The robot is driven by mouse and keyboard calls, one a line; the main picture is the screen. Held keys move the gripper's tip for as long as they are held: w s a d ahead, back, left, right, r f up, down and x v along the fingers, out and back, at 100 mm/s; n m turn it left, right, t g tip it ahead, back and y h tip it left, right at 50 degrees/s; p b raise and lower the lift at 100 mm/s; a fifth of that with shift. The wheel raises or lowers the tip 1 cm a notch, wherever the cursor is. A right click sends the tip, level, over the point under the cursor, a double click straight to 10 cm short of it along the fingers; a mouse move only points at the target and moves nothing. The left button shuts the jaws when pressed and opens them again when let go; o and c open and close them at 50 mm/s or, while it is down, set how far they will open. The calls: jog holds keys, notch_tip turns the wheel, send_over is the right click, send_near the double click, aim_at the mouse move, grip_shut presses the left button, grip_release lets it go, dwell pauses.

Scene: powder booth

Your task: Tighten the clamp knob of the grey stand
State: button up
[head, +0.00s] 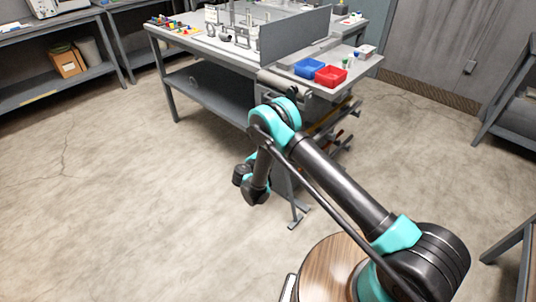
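Several small upright stands (242,30) in light grey and white stand at the back of the workbench (190,42). They are far off and small. I cannot tell which one is the grey stand of the task, and no clamp knob can be made out. My arm reaches up from the lower right, bends at a teal elbow and folds down toward dark wrist parts left of centre, well short of the stands. No gripper fingers can be made out there.
A grey upright panel (295,33) divides the bench. Right of it are a blue bin (309,68) and a red bin (331,76). Small coloured parts (172,26) lie at the bench's left end. A round wooden top (325,268) is close below my arm. Open floor lies left.

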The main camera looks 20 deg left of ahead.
dwell(0.3)
jog(key=o, duration=1.2)
jog(key=shift+c, duration=0.2)
jog(key=shift+r, duration=0.1)
notch_tip(320, 180, up, 10)
jog(key=shift+f, duration=0.1)
jog(key=shift+s, duration=0.15)
